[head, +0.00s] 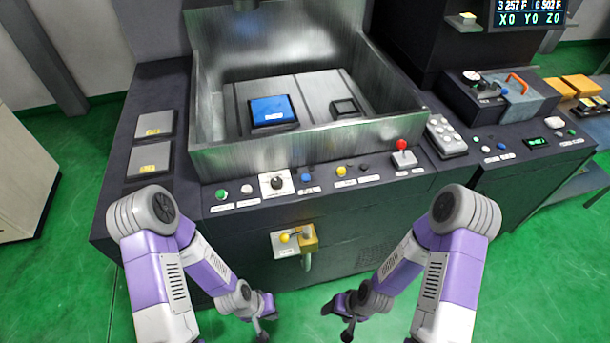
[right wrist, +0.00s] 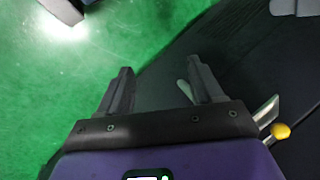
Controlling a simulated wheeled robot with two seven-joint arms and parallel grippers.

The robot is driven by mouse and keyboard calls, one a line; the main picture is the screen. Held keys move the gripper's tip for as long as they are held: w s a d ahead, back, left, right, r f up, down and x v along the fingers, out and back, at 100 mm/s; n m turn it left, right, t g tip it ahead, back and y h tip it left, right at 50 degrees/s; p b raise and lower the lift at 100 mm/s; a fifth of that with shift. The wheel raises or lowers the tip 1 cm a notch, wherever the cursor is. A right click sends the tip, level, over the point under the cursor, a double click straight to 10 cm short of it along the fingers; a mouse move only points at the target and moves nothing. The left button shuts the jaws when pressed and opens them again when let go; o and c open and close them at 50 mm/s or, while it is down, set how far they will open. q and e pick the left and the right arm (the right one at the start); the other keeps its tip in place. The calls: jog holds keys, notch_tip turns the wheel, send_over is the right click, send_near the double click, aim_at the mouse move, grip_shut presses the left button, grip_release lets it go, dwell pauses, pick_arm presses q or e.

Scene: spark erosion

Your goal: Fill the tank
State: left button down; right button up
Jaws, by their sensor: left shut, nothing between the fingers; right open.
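The open metal tank (head: 290,152) stands at the back centre of the machine. A blue block (head: 272,110) and a small dark square frame (head: 345,108) rest on its floor. No liquid surface shows in it. Below the control panel, a valve with a yellow handle (head: 285,238) and a brass-coloured body (head: 308,240) sits on the front face. My left gripper (head: 264,318) is shut and empty, low in front of the machine. My right gripper (head: 339,318) is open and empty, to its right; its spread fingers show in the right wrist view (right wrist: 162,88).
The green floor in front is clear.

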jog(key=shift+c, duration=0.2)
grip_shut()
dwell(1.6)
